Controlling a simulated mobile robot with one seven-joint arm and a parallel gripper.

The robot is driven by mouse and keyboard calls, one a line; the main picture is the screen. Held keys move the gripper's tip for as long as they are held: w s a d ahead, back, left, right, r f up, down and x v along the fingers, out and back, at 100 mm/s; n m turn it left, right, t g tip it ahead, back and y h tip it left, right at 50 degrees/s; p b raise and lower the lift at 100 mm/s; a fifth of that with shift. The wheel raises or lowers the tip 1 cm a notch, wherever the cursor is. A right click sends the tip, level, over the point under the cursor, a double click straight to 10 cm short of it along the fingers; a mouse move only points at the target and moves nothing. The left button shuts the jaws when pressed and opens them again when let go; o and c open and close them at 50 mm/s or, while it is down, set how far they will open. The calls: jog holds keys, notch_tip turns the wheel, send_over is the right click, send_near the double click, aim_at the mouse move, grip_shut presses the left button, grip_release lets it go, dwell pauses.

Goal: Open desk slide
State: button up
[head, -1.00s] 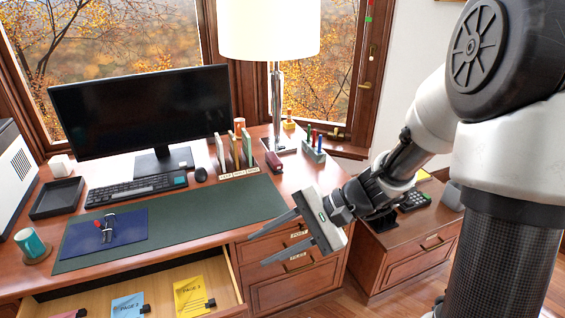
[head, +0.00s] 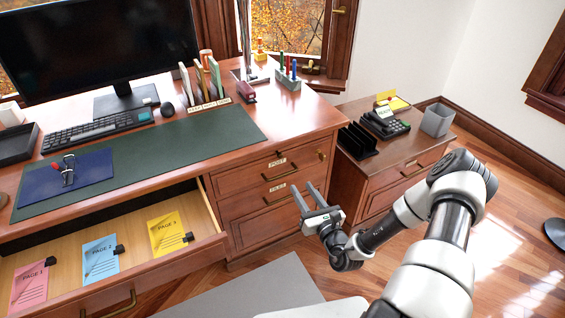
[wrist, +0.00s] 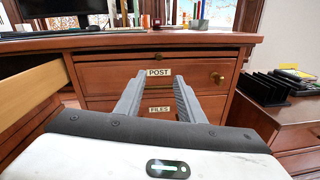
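The desk (head: 300,118) stands at left, and I cannot tell for sure which part is the slide. A thin strip (wrist: 160,56) runs under the desktop edge, above the drawer labelled POST (wrist: 125,85), flush with the front. A round brass knob (head: 321,155) sits at the right end of the front; it also shows in the wrist view (wrist: 218,78). My gripper (head: 309,198) is open and empty, in front of the drawer column. In the wrist view its fingers (wrist: 157,92) point at the POST and FILES drawers, apart from them.
A wide drawer (head: 190,245) at left is pulled out, holding pink, blue and yellow pages. The FILES drawer (head: 262,203) is closed. A side cabinet (head: 385,180) with a phone (head: 385,122) stands at right.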

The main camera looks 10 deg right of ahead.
aim_at(281, 157)
jog(key=b+x, duration=0.3)
jog(key=x, duration=1.3)
jog(key=shift+w+a+r, duration=0.1)
jog(key=shift+w+a, duration=0.05)
jog(key=shift+w, duration=0.2)
grip_shut()
